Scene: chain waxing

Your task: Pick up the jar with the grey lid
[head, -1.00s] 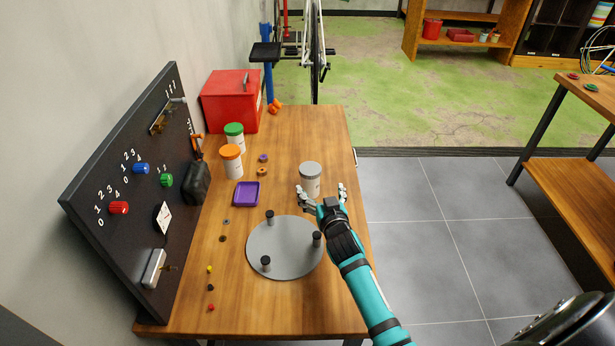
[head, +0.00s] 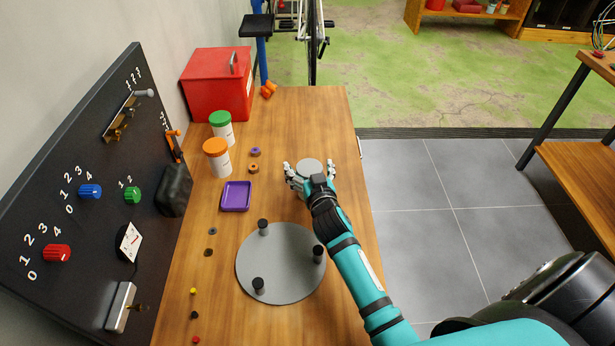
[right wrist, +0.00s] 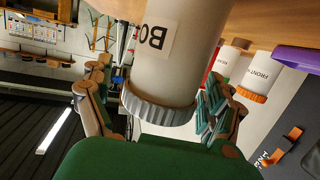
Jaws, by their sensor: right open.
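The jar with the grey lid (head: 311,166) stands on the wooden table; the fingers and hand of my right gripper (head: 309,170) hide most of its body in the head view. The right gripper is open, with one finger on each side of the jar. In the right wrist view, the jar (right wrist: 170,58) appears upside down, with a white label and a ribbed grey lid, between the spread fingers. I cannot tell whether either finger touches it. My left gripper is not in view.
An orange-lidded jar (head: 216,158) and a green-lidded jar (head: 221,128) stand left of the gripper, near a purple tray (head: 236,196). A grey disc with black pegs (head: 280,275) lies in front. A red box (head: 217,86) stands behind. The table's right edge is close.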

